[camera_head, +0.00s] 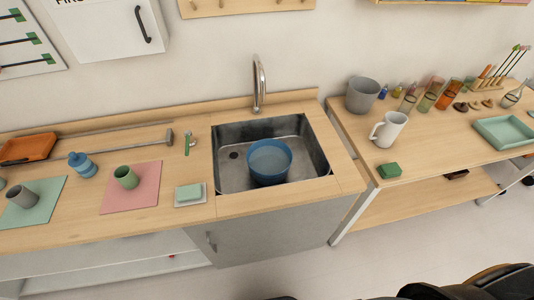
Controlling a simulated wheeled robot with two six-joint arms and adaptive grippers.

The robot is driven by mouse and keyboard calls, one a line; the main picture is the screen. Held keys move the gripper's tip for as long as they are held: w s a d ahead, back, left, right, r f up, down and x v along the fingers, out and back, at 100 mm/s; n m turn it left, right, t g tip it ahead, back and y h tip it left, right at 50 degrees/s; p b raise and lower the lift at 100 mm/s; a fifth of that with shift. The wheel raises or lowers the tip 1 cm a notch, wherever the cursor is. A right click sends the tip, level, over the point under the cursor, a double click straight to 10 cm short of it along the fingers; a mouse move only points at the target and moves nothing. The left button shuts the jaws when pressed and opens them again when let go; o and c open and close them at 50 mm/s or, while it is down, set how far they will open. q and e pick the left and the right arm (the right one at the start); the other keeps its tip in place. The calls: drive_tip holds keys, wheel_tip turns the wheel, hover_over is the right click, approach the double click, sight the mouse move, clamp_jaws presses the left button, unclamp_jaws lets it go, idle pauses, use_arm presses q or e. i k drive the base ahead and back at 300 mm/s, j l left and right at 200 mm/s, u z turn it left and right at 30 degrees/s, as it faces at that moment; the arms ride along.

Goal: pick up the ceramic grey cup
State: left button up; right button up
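A small grey cup (22,195) stands upright on a green mat (46,214) at the far left of the counter. A larger grey pot-like vessel (362,95) stands upright on the right table. I cannot tell the material of either from here. Dark parts of my own body show at the bottom right edge. No fingertips of either gripper are in view.
A sink (312,145) holds a blue bowl (269,160). A white mug (389,130) stands on the right table.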

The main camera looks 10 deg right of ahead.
sight(22, 196)
drive_tip(key=u, duration=1.8)
drive_tip(key=i+j+z, duration=0.35)
drive_tip(key=i, duration=0.15)
drive_tip(key=i+j+z, duration=0.7)
drive_tip(key=j, duration=0.4)
drive_tip(key=i, duration=0.1)
